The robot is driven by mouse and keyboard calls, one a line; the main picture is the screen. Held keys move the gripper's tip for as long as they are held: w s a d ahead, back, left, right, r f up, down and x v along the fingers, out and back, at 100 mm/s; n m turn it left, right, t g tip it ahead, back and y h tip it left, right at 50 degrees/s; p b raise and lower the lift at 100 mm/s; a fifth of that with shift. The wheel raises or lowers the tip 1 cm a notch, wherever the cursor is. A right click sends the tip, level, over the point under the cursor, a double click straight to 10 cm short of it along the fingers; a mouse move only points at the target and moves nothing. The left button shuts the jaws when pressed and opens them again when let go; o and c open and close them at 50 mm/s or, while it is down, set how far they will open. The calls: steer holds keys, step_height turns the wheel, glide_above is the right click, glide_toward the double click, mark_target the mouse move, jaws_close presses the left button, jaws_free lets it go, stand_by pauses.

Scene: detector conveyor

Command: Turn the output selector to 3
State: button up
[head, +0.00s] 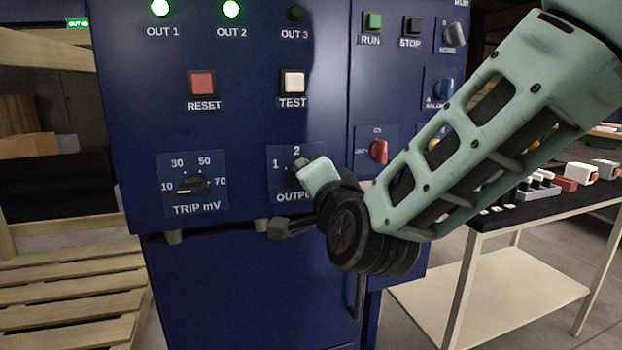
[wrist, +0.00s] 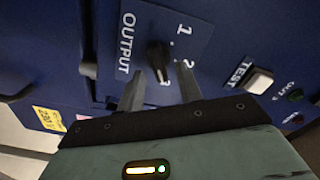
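The output selector is a small dark knob on the blue panel. In the wrist view the knob (wrist: 157,55) sits on its plate (wrist: 140,50) with the OUTPUT label and marks 1, 2 and 3. My gripper (wrist: 159,72) is open, with its two fingers apart on either side of the knob's lower part; I cannot tell whether they touch it. In the head view my gripper (head: 304,175) hides most of the knob and the 3 mark on the output plate (head: 280,160). The knob's exact pointer direction is hard to tell.
Lamps OUT 1 (head: 159,8) and OUT 2 (head: 231,9) glow green; OUT 3 (head: 295,12) is dark. The TEST button (head: 293,82), RESET button (head: 202,84) and TRIP mV dial (head: 192,185) are nearby. A dark-topped table (head: 478,221) stands right.

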steer(key=b+v, duration=0.6)
steer(key=v, duration=1.1)
steer(key=shift+s, duration=0.2)
steer(key=shift+r, duration=0.1)
steer(key=s+a+f+n+g+y, duration=0.1)
steer(key=s+a+f+n+g, duration=0.1)
steer(key=f+n+g, duration=0.35)
steer(key=s+a+f+n+g+y, duration=0.1)
steer(key=s+a+f+n+g, duration=0.1)
steer(key=f+n+g, duration=0.35)
steer(key=s+d+f+n+g+h, duration=0.55)
steer(key=s+d+f, duration=0.35)
steer(key=d+f, duration=0.25)
step_height(320, 180, up, 27)
steer(key=p, duration=2.7)
steer(key=shift+f+g+h, duration=0.2)
steer(key=shift+g+h, duration=0.25)
